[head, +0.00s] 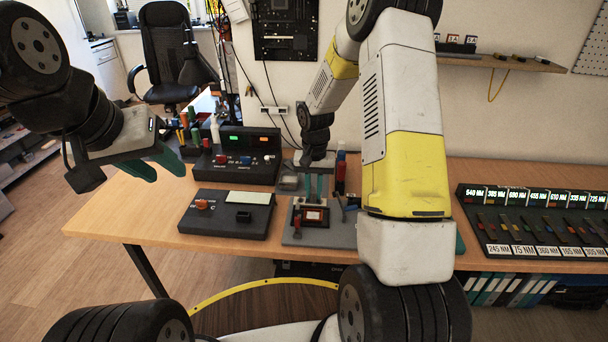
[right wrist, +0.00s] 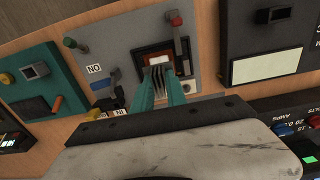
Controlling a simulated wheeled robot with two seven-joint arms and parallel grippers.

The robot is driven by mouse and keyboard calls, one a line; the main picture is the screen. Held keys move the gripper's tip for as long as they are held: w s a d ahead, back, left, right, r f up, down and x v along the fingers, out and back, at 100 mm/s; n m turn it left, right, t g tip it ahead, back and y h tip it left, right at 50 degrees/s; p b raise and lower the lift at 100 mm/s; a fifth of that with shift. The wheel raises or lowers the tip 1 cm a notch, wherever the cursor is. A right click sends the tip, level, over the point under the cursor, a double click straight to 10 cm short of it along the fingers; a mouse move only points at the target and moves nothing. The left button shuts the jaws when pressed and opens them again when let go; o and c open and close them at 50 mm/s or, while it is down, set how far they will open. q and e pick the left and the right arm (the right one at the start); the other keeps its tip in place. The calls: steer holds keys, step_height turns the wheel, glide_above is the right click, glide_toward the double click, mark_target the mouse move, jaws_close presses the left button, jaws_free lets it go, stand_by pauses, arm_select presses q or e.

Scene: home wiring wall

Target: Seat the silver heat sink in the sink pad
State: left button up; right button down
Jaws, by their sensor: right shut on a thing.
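In the right wrist view, the silver heat sink (right wrist: 158,82), a finned block, is between the teal fingers of my right gripper (right wrist: 162,92). In the head view, my right gripper (head: 316,188) points down just above the grey board, and I cannot make out the heat sink between its fingers. A dark framed seat with a red and white centre, apparently the sink pad (head: 312,216), lies at the fingertips. It also shows in the right wrist view (right wrist: 158,54). I cannot tell whether the heat sink touches it. My left gripper (head: 156,168) is open and empty, left of the table.
The grey board (head: 345,236) carries a red-handled lever (head: 297,224) close to the pad. A dark control box (head: 225,222) stands left of it, with another box (head: 242,164) behind. A labelled rack (head: 530,222) is at the right. The table's left front corner is clear.

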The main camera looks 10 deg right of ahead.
mark_target(313, 202)
steer(key=shift+f, duration=2.45)
steer(key=shift+f, duration=0.8)
steer(key=c, duration=1.3)
jaws_free()
steer(key=shift+o, duration=0.2)
steer(key=shift+r, duration=0.15)
step_height(313, 202, up, 8)
steer(key=shift+f, duration=0.25)
